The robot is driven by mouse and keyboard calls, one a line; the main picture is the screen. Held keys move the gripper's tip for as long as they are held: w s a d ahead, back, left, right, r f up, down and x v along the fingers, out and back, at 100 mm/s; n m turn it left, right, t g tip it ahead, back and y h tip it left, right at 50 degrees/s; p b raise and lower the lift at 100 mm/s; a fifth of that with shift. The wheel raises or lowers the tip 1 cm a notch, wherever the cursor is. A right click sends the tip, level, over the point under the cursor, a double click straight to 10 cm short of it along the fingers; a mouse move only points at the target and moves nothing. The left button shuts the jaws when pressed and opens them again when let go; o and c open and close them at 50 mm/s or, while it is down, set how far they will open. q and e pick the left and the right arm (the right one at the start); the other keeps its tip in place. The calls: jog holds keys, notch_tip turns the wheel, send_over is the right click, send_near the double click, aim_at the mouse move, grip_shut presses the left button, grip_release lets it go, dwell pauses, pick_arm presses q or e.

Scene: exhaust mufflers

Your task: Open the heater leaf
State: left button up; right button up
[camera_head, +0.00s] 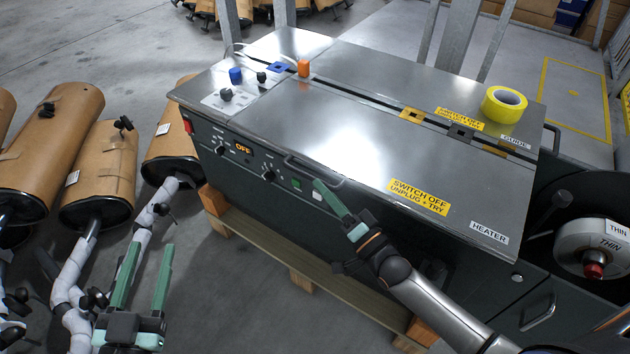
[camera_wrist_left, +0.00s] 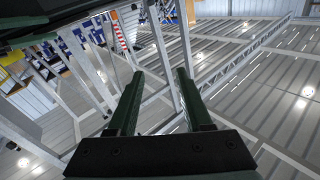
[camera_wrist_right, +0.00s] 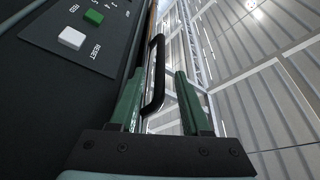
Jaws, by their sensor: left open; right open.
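The heater leaf (camera_head: 340,140) is a flat steel lid with a HEATER label, lying closed on top of the dark machine. Its dark bar handle (camera_head: 298,163) is on the front edge. My right gripper (camera_head: 319,186) is at the front edge by the handle's right end. In the right wrist view the handle (camera_wrist_right: 157,70) shows between the open green fingers of the right gripper (camera_wrist_right: 160,83); I cannot tell if they touch it. My left gripper (camera_head: 150,250) is open and empty at the lower left, away from the machine; the left wrist view shows only background between its fingers.
The guide leaf (camera_head: 400,80) lies flat behind, with a yellow tape roll (camera_head: 504,104) on it. An orange block (camera_head: 304,68) and knobs stand at the left end. Brown mufflers (camera_head: 98,175) lie at the left. A reel (camera_head: 590,245) is at the right.

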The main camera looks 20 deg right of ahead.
pick_arm(q)
jog(key=shift+s+d+r+m+t+h, duration=0.1)
jog(key=shift+r+m+t+h, duration=0.2)
jog(key=shift+r, duration=0.7)
jog(key=shift+s+r+m+t+h, duration=0.1)
jog(key=shift+r+m+t+h, duration=0.2)
jog(key=shift+r, duration=0.65)
pick_arm(e)
jog(key=shift+x, duration=1.95)
jog(key=shift+c, duration=0.4)
grip_shut()
